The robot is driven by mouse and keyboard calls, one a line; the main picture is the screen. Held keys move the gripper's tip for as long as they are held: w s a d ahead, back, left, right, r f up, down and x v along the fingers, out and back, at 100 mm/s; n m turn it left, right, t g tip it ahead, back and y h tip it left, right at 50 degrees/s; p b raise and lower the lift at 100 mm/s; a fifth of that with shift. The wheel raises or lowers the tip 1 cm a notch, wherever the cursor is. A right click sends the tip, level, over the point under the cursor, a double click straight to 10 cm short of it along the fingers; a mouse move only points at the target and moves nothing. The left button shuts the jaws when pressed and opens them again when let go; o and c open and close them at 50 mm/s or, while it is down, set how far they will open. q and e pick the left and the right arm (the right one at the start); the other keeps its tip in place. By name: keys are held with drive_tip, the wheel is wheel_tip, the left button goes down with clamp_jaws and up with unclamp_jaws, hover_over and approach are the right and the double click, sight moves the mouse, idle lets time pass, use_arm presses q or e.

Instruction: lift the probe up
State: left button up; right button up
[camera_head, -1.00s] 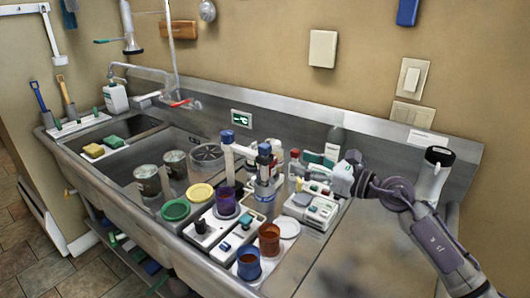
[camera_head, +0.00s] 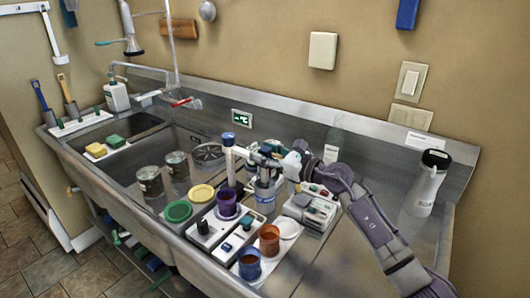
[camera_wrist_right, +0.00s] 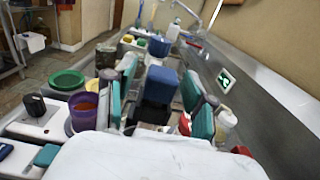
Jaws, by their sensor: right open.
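The probe, as I take it, has a dark blue block-shaped head (camera_wrist_right: 160,84) above a white labelled container (camera_head: 265,200). My right gripper (camera_head: 268,156) reaches in from the right at the height of this head. In the right wrist view its teal finger pads stand open on both sides of the blue head, with gaps visible. The head view hides most of the blue head behind the gripper, and I cannot see the probe's lower end. My left gripper is not in view.
A blue-topped white post (camera_head: 228,150) stands close left of my right gripper. A purple bucket (camera_head: 226,203), an orange-brown bucket (camera_head: 269,240) and a blue bucket (camera_head: 249,264) stand in front. A grey-white device (camera_head: 312,210) sits below my right arm.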

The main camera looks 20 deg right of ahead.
clamp_jaws()
wheel_tip(320, 180, up, 6)
drive_tip(key=p, duration=0.4)
drive_tip(key=shift+r+p, duration=0.15)
drive_tip(key=shift+p, duration=0.15)
drive_tip(key=shift+d, duration=0.1)
drive_tip(key=shift+w, duration=0.1)
drive_tip(key=shift+c, duration=0.3)
unclamp_jaws()
drive_tip(key=shift+o, duration=0.3)
